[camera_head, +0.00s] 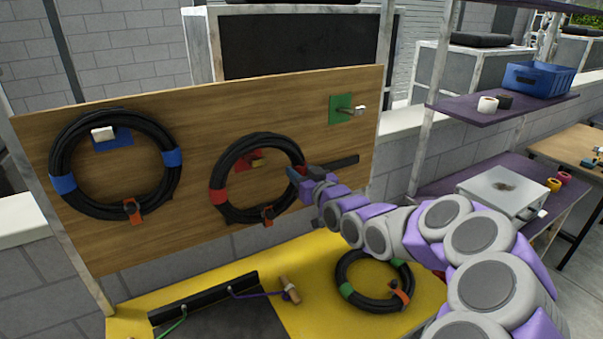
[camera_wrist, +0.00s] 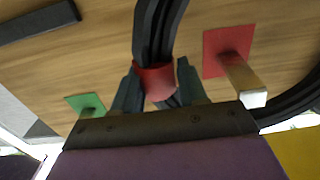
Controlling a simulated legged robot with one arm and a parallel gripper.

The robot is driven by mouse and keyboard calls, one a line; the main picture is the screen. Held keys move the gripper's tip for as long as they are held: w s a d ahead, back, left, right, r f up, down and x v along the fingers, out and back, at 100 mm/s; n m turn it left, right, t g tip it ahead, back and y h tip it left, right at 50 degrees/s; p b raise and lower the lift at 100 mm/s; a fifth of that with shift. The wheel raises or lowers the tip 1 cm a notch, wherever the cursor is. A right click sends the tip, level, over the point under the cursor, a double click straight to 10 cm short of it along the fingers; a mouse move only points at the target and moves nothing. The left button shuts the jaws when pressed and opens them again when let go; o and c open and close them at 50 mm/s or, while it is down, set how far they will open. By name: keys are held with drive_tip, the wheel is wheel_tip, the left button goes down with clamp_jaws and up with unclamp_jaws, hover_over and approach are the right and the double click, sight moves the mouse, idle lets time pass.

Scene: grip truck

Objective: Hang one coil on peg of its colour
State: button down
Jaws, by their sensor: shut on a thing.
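My gripper (camera_wrist: 157,82) is shut on the black coil with red bands (camera_head: 228,158) at its right side. A red band (camera_wrist: 156,80) lies between the fingers in the wrist view. The coil is upright in front of the wooden board, and its loop surrounds the red peg (camera_wrist: 245,83) on its red plate. I cannot tell whether the coil rests on that peg. The blue-banded coil (camera_head: 66,128) is on the board around the blue plate's peg (camera_head: 103,133). The green-banded coil (camera_head: 349,292) lies on the yellow tabletop. The green plate's peg (camera_head: 358,110) is bare.
The yellow tabletop (camera_head: 312,258) bears a dark tray and a wooden-handled tool (camera_head: 289,289). Purple shelves (camera_head: 500,112) with a blue bin (camera_head: 538,79) stand at the right.

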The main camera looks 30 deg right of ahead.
drive_tip(key=shift+w+d+r, duration=0.15)
drive_tip(key=shift+w+d, duration=0.05)
drive_tip(key=shift+w, duration=0.2)
drive_tip(key=shift+w+a+p, duration=0.45)
drive_tip(key=shift+w+p, duration=0.15)
drive_tip(key=shift+w, duration=0.2)
drive_tip(key=w+f, duration=0.3)
drive_tip(key=f, duration=0.1)
drive_tip(key=shift+w+f+p, duration=0.25)
drive_tip(key=shift+w+p, duration=0.05)
drive_tip(key=shift+w, duration=0.05)
idle(0.4)
idle(0.6)
